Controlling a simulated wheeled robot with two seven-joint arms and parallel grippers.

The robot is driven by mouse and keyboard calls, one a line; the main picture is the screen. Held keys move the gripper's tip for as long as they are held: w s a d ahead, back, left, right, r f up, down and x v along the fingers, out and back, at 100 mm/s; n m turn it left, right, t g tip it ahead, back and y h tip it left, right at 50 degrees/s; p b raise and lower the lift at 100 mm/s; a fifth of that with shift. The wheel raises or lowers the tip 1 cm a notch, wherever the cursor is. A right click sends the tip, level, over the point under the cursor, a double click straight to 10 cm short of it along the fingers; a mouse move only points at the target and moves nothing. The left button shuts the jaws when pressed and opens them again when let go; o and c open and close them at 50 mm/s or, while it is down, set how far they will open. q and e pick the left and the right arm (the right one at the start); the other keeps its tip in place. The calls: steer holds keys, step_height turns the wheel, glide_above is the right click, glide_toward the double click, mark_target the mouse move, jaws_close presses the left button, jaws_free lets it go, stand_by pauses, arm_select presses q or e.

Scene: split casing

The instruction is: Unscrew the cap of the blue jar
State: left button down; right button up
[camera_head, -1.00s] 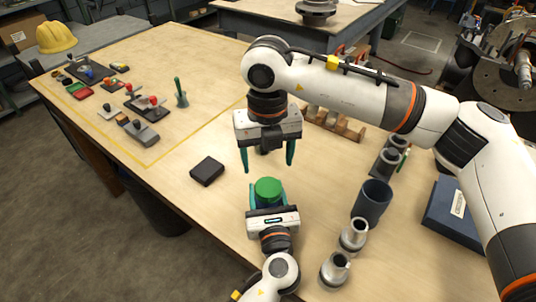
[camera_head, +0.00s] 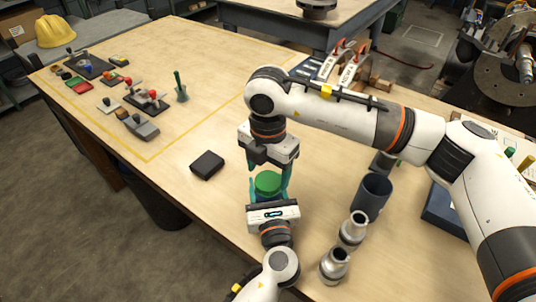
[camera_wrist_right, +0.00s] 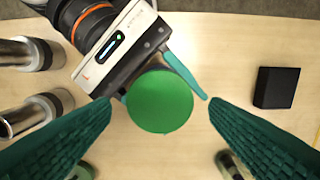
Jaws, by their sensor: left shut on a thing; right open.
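The jar's round green cap (camera_head: 268,183) faces up at the table's near side. In the right wrist view the cap (camera_wrist_right: 160,101) fills the middle and hides the jar's body. My left gripper (camera_head: 268,197) reaches in from the bottom and is shut on the jar below the cap. One of its teal fingers shows beside the cap in the right wrist view. My right gripper (camera_wrist_right: 159,104) points down from above, open, with a finger on each side of the cap and a gap at both sides. Whether its tips reach down to cap height is hard to tell.
A black box (camera_head: 207,165) lies left of the jar. Two metal cylinders (camera_head: 354,229) (camera_head: 334,266) and a dark blue cup (camera_head: 372,196) stand close on the right. A blue box (camera_head: 440,211) is partly behind my right arm. Tools lie far left; the middle of the table is clear.

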mark_target(268, 182)
steer(key=shift+f, duration=1.2)
